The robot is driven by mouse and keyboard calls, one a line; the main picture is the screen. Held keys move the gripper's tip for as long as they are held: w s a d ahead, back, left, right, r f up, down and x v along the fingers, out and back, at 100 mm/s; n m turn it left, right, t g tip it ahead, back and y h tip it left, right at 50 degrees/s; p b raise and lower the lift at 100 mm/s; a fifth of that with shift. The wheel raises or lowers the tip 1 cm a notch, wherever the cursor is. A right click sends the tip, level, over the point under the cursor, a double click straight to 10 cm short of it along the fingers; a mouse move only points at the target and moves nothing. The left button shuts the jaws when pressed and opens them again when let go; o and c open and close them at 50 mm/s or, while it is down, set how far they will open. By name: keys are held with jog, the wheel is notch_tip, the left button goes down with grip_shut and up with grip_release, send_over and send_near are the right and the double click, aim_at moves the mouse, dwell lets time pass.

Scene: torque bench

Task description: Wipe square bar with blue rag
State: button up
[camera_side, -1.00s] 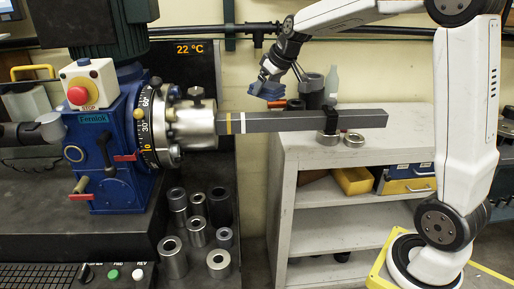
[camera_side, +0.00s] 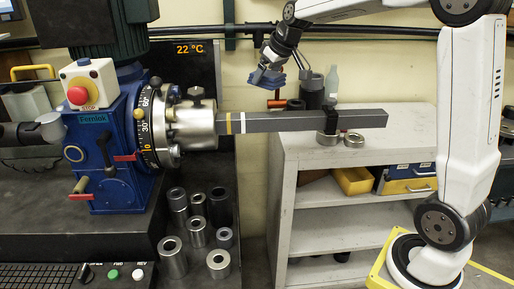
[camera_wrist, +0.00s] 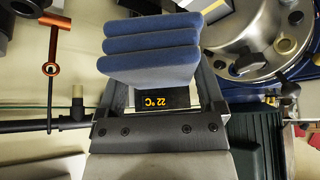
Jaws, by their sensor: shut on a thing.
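The square bar (camera_side: 285,121) is dark grey and lies level. It runs right from the machine's silver chuck (camera_side: 196,124) and carries a yellow and a white band near the chuck. My gripper (camera_side: 268,74) is above the bar, left of its middle in the side view, and is shut on the folded blue rag (camera_side: 265,79). The rag is clear of the bar in the picture. In the wrist view the rag (camera_wrist: 150,48) shows as several stacked folds between the fingers of my gripper (camera_wrist: 163,88).
A dark support (camera_side: 330,122) stands around the bar near its right end, on the grey shelf unit (camera_side: 395,131). Metal rings (camera_side: 354,139) and dark cylinders (camera_side: 311,92) stand nearby. Several metal sleeves (camera_side: 172,258) stand below the chuck. A wall rail (camera_side: 390,31) runs behind.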

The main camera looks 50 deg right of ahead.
jog(key=shift+f, duration=0.1)
send_near(260, 113)
jog(key=shift+w+x, duration=0.25)
jog(key=shift+x, duration=2.15)
jog(key=shift+s+d+f, duration=0.2)
jog(key=shift+d+f, duration=0.05)
jog(key=shift+f, duration=0.15)
jog(key=shift+s+d+f, duration=0.2)
jog(key=shift+f, duration=0.2)
jog(key=shift+s+d, duration=0.75)
jog(key=shift+s, duration=0.05)
jog(key=shift+w+a, duration=1.1)
jog(key=shift+w+a+r, duration=0.1)
jog(key=shift+w+r, duration=0.05)
jog(key=shift+r, duration=3.95)
jog(key=shift+f, duration=0.1)
